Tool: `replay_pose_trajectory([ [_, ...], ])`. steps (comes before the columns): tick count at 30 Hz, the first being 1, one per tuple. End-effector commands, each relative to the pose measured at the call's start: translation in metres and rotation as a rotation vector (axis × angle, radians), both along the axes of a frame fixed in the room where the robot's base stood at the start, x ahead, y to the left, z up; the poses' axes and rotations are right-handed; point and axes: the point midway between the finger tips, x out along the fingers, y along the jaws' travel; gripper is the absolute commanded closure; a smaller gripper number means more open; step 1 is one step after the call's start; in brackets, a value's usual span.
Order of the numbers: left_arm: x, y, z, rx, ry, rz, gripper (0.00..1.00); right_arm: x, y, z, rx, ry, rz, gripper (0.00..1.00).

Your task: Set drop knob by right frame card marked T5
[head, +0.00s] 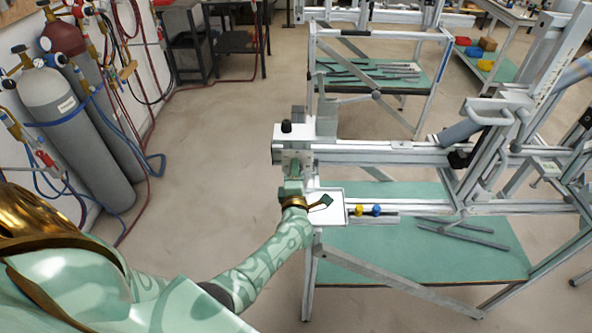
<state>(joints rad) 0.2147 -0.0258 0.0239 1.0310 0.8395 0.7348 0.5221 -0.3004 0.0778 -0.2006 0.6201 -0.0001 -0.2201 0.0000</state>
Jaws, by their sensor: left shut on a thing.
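My left gripper (293,170) is at the left end of the long metal frame beam, just below a pale block with small holes. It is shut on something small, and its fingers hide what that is. A black knob (286,126) stands upright on top of the beam end, above and a little left of the gripper, apart from it. A yellow knob (359,209) and a blue knob (377,210) sit side by side right of a white tray (338,219). I cannot read any card marked T5. My right gripper is not in view.
The metal frame jig (380,153) fills the right, over a green lower shelf (400,255) with loose metal bars. Gas cylinders (75,125) stand at the left wall with hoses. A second bench (385,75) stands behind. The floor between cylinders and jig is clear.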

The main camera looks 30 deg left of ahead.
Motion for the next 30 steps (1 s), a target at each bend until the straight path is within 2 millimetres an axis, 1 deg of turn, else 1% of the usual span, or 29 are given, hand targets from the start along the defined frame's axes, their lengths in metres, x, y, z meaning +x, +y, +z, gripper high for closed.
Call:
replay_pose_trajectory([
  [3,0.0,-0.001,0.0,0.09,0.06,0.0,0.89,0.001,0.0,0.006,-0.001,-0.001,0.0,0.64],
  [15,-0.001,-0.001,0.0,0.379,0.238,-0.002,0.89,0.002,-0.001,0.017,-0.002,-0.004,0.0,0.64],
  [22,0.0,-0.001,0.0,0.485,0.302,-0.002,0.89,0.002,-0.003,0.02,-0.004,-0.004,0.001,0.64],
  [30,-0.001,-0.002,-0.001,0.542,0.337,-0.003,0.89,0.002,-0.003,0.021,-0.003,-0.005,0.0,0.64],
])
